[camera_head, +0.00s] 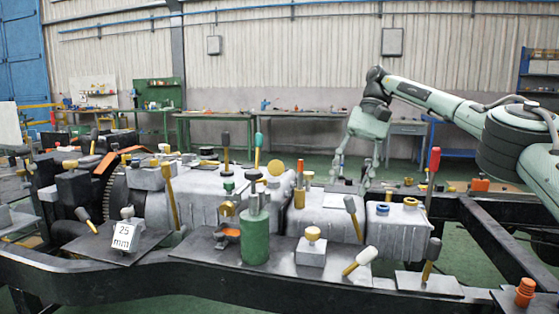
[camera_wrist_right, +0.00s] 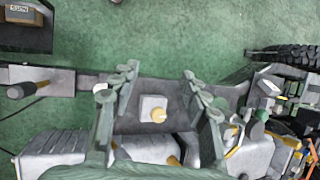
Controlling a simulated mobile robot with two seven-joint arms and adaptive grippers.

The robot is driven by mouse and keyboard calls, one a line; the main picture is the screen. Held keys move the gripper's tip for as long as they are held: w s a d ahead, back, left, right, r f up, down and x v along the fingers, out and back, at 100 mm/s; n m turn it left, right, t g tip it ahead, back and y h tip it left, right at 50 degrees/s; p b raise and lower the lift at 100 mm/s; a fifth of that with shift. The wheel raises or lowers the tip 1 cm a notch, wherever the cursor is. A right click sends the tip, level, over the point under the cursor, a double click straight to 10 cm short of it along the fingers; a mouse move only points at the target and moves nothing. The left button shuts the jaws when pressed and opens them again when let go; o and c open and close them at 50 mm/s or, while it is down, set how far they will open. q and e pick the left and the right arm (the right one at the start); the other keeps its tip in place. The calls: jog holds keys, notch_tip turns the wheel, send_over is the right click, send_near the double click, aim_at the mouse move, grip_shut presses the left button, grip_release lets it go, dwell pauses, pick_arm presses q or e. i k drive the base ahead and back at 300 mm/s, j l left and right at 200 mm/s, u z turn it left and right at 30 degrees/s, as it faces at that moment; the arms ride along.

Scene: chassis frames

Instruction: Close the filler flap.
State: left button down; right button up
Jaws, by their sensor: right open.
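I cannot tell for sure which part is the filler flap. A round yellow disc (camera_head: 275,167) stands raised on the grey housing (camera_head: 272,195) in the head view and may be it. My right gripper (camera_head: 350,182) hangs fingers down over the housing, to the right of the disc. It is open and empty. In the right wrist view its fingers (camera_wrist_right: 160,72) stand wide apart, with a pale block with a yellow knob (camera_wrist_right: 153,108) seen between them, apparently below. The disc is not clearly identifiable there. My left gripper is in neither view.
A green cylinder (camera_head: 255,235) and several levers stand near the housing. A tall red-handled lever (camera_head: 432,175) stands right of my right gripper. The dark chassis rail (camera_head: 130,277) runs along the front. Air above the housing is mostly free.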

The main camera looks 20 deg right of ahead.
aim_at(275, 168)
jog(key=i, duration=1.5)
